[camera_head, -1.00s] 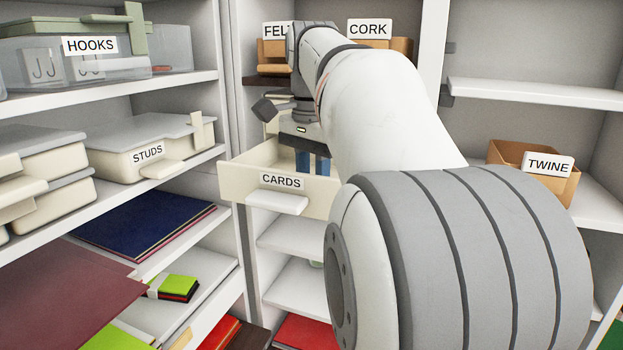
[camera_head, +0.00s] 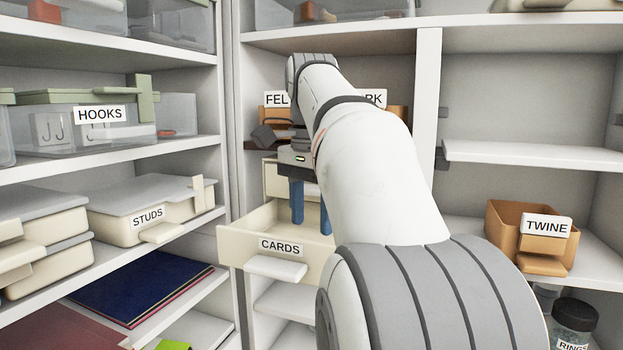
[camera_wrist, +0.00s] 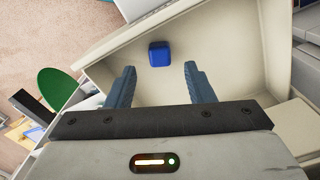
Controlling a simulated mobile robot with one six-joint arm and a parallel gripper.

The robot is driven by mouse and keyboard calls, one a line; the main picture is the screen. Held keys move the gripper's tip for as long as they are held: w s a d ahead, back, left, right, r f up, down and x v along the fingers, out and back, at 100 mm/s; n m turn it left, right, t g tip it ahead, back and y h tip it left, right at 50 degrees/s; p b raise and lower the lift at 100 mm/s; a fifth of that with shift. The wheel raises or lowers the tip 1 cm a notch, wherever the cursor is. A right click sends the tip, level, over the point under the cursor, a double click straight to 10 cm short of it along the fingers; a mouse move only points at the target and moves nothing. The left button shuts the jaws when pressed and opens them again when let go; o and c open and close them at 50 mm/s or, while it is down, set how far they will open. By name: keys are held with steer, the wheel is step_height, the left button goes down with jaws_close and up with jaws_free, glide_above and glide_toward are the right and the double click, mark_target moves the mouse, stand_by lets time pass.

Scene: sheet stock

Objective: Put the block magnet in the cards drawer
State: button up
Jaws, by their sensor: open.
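The cards drawer (camera_head: 235,243) is pulled open, with its CARDS label on the front. A blue block, which looks like the block magnet (camera_wrist: 159,54), lies on the drawer floor in the wrist view, apart from the drawer walls. It is hidden in the head view. My gripper (camera_head: 311,228) is above the drawer, its two blue fingers pointing down. In the wrist view my gripper (camera_wrist: 160,68) is open, with nothing between its fingers; the block shows just beyond the fingertips.
Felt (camera_head: 274,117) and cork (camera_head: 396,114) bins stand on the shelf behind my arm. The studs case (camera_head: 120,207) and hooks box (camera_head: 180,112) are on the left. The twine bin (camera_head: 505,225) and a dark-lidded jar (camera_head: 575,315) are on the right.

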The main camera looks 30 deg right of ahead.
step_height(320, 180, up, 6)
steer(key=p, duration=0.2)
steer(key=shift+r+p, duration=0.2)
steer(key=shift+p, duration=0.2)
